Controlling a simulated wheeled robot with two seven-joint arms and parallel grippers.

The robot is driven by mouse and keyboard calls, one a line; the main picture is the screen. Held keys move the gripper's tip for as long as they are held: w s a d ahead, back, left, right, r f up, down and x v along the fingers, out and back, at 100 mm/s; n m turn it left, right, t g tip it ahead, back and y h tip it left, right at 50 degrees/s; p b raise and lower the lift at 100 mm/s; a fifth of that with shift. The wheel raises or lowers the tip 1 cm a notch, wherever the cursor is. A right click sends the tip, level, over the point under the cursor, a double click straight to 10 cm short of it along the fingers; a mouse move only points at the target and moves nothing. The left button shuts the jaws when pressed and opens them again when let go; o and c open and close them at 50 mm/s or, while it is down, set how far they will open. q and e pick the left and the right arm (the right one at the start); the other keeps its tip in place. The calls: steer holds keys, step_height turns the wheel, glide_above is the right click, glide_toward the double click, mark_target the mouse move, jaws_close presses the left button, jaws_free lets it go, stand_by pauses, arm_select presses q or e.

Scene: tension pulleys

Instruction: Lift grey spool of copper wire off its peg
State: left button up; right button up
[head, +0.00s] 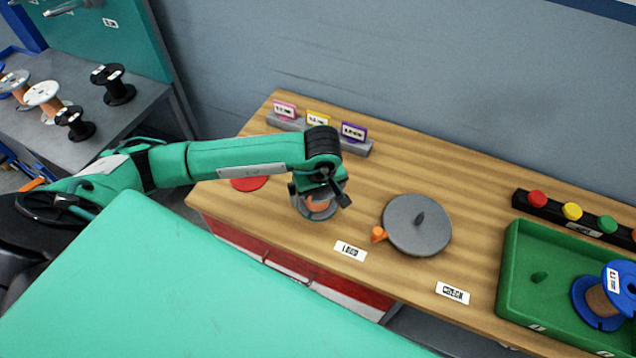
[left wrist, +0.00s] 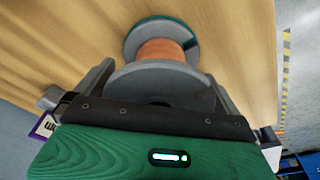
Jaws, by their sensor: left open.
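The grey spool of copper wire (head: 316,213) stands on the wooden table near its front edge, below my left gripper (head: 320,194). In the left wrist view the grey spool (left wrist: 155,84) shows its near flange, with orange copper winding behind it. My left gripper (left wrist: 160,78) is open, with one finger on each side of the near flange. I cannot tell whether the fingers touch it. The peg under the spool is hidden. My right gripper is not in view.
A grey disc (head: 405,238) with a central peg and an orange knob lies right of the spool. A green tray (head: 508,262) holding a blue spool (head: 594,304) is farther right. Small label signs (head: 318,119) stand behind. A side table with several spools is at left.

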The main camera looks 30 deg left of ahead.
arm_select(q)
steer(key=shift+f, duration=0.1)
steer(key=c, duration=1.3)
steer(key=shift+r, duration=0.35)
steer(key=shift+r+p, duration=0.35)
steer(key=shift+r, duration=0.4)
steer(key=shift+r, duration=0.35)
steer(key=shift+r, duration=0.4)
